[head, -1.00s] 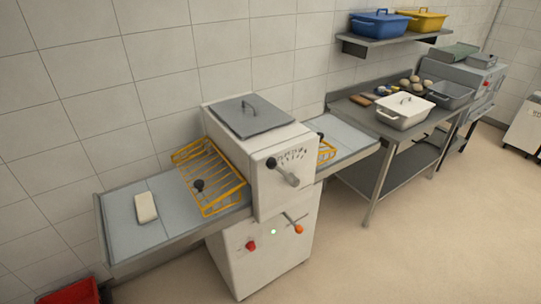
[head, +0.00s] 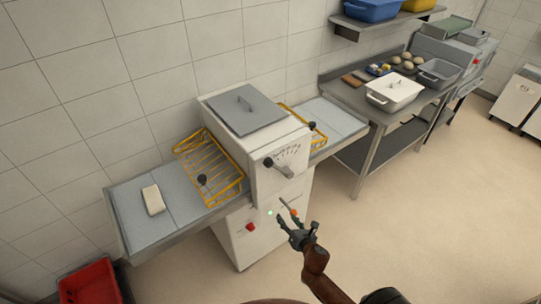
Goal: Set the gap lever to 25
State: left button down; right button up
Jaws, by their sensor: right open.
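The gap lever (head: 279,168) is on the front of the white dough sheeter (head: 270,185). Its black knob is at the upper left and its grey shaft slopes down to the right, below the left end of an arc scale (head: 289,153). The scale's numbers are too small to read. My right gripper (head: 297,226) is open and empty. It appears below the gap lever, in front of the machine's lower front, and I see no contact with the lever. My left gripper is not in view.
A lower lever with an orange knob (head: 294,212) and a red button (head: 250,227) are close to my right gripper. Yellow wire guards (head: 213,170) flank the machine. A dough piece (head: 153,200) lies on the left table (head: 130,215). A red crate (head: 88,284) stands on the floor at lower left.

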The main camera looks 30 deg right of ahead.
notch_tip(320, 180, up, 18)
jog(key=w+a+n+t+p, duration=0.2)
jog(key=w+n+t+p, duration=0.1)
jog(key=n, duration=0.3)
jog(key=n+t+p, duration=0.1)
jog(key=n+t, duration=0.1)
jog(key=n, duration=0.2)
send_near(271, 166)
jog(key=w, duration=0.6)
jog(key=p, duration=0.1)
jog(key=shift+w+d+r+y, duration=0.3)
jog(key=shift+w+y, duration=0.1)
jog(key=w, duration=0.3)
jog(key=shift+w+d+f, duration=0.1)
jog(key=shift+w+d, duration=0.1)
jog(key=shift+w, duration=0.55)
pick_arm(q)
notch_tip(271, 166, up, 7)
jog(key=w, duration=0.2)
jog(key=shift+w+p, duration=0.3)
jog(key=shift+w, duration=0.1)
pick_arm(e)
jog(key=shift+w, duration=0.25)
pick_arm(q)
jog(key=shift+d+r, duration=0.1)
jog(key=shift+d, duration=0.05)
pick_arm(e)
jog(key=shift+c, duration=0.5)
